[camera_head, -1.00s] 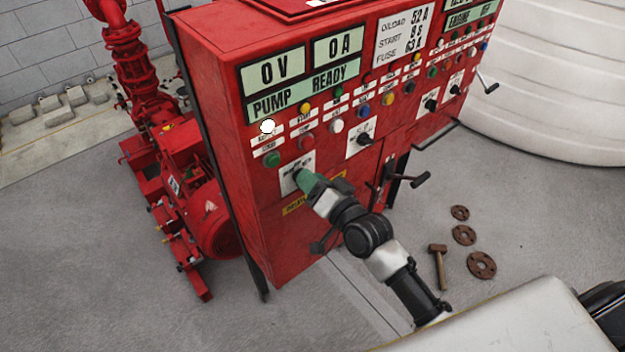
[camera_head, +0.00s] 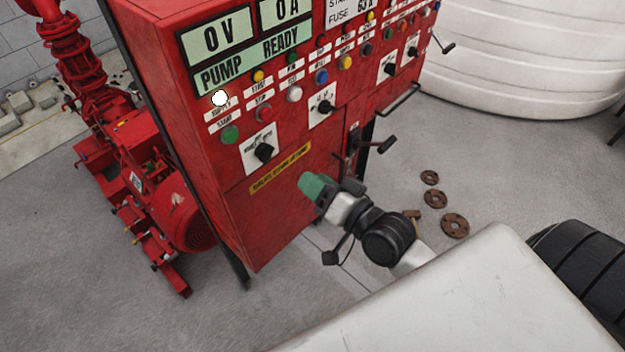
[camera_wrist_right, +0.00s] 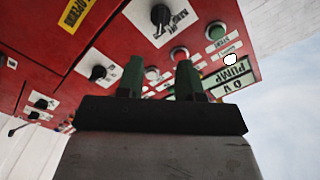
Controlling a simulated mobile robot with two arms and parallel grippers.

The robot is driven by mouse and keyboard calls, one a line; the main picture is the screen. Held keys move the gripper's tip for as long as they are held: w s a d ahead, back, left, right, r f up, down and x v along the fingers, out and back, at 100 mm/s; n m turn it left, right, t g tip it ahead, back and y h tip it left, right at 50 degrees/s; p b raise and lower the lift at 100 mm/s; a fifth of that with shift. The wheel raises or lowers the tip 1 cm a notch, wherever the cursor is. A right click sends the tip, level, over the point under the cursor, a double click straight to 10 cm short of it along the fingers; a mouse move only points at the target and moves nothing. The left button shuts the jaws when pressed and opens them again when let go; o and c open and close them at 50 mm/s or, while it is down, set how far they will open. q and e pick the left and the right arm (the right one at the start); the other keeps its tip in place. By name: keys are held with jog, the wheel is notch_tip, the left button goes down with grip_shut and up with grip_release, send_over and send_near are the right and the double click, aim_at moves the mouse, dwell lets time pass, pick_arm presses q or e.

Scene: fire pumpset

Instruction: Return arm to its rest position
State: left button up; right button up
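My right arm (camera_head: 375,230) reaches in from the lower right in the head view. Its gripper (camera_head: 309,186) has green fingers and is in front of the lower part of the red pump control cabinet (camera_head: 270,215), clear of the knobs. In the right wrist view the two green fingers of this gripper (camera_wrist_right: 160,74) stand apart with nothing between them. A black selector knob (camera_head: 264,152) on a white plate lies up and left of the gripper in the head view. My left gripper is not in view.
Levers (camera_head: 385,146) and a handle bar (camera_head: 398,100) stick out from the cabinet's front. A red pump (camera_head: 165,200) stands at left. A white tank (camera_head: 530,70) stands behind.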

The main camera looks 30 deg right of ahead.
jog(key=s+d+f+n+g+h+b, duration=0.1)
jog(key=s+f+g+h, duration=0.15)
jog(key=f, duration=0.95)
jog(key=s+d+f+n+g+h, duration=0.1)
jog(key=s+d+f+g, duration=0.15)
jog(key=f, duration=0.95)
jog(key=s+d+f+n+g+h+b, duration=0.1)
jog(key=s+f+g, duration=0.15)
jog(key=f, duration=1.05)
jog(key=s+f+n+g+h, duration=0.1)
jog(key=s+f+g, duration=0.3)
jog(key=s+f, duration=0.5)
jog(key=s+f+n+g, duration=0.3)
jog(key=s+f, duration=0.7)
jog(key=s, duration=0.7)
jog(key=shift+a+n+g+h+b, duration=0.25)
jog(key=shift+n+g+h+b, duration=0.15)
jog(key=shift+g, duration=0.35)
